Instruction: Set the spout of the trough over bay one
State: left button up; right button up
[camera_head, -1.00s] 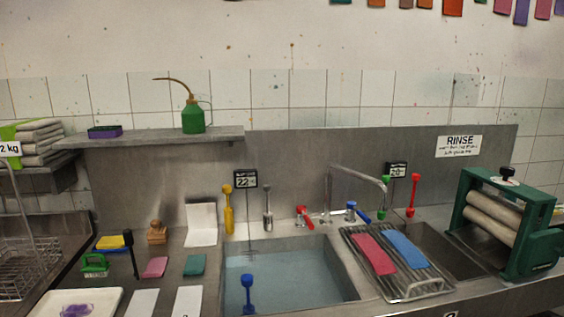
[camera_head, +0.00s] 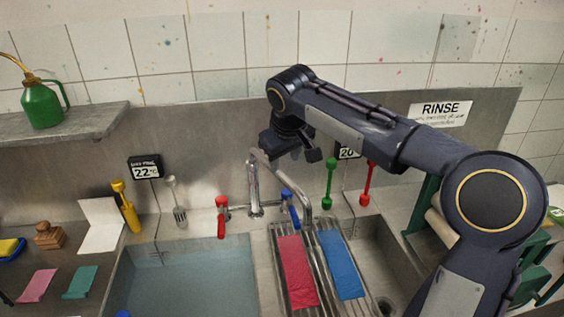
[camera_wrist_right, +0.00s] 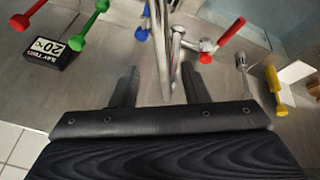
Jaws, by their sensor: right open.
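The metal spout (camera_head: 288,187) of the trough rises at the back wall and reaches right and forward, its tip by the ribbed drainer. In the right wrist view the spout (camera_wrist_right: 161,40) runs between the two finger lines; whether it lies within their depth I cannot tell. My right gripper (camera_head: 291,150) hangs above the spout, partly hidden by its own wrist; in the wrist view my right gripper (camera_wrist_right: 157,86) is open. The left basin (camera_head: 190,280) holds water; the right basin (camera_head: 372,262) shows a drain. No bay number is visible now. My left gripper is out of view.
Red tap (camera_head: 221,217) and blue tap (camera_head: 290,208) flank the spout. Green (camera_head: 329,182) and red (camera_head: 366,185) tools stand at right by a partly hidden sign. Pink (camera_head: 296,272) and blue (camera_head: 340,265) cloths lie on the drainer. A green roller machine (camera_head: 425,212) stands far right.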

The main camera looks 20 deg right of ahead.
aim_at(283, 175)
jog(key=x, duration=0.6)
jog(key=shift+f+p, duration=0.35)
jog(key=shift+p, duration=0.05)
grip_shut()
